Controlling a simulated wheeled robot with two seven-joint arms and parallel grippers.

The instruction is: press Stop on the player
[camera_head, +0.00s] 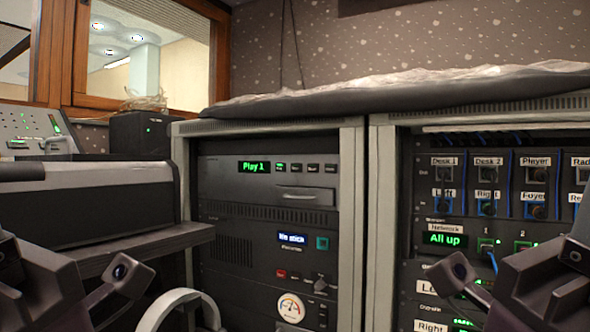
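The player (227,168) is a dark unit at the top of the left rack. Its small display reads "Play 1" in green (254,167). A short row of small buttons (305,168) runs to the right of the display, and the leftmost shows a green light. The button labels are too small to read. My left gripper (98,290) is at the lower left, apart from the player. My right gripper (490,285) is at the lower right, in front of the right rack. Neither gripper visibly holds anything, and their fingertips are not clear enough to tell open from shut.
Below the player are a drawer handle (304,194), a display reading "No stick" (292,238) and a round gauge (291,307). The right rack holds a patch panel (513,172) with blue cables and an "All up" display (445,239). A dark console (85,205) stands at left.

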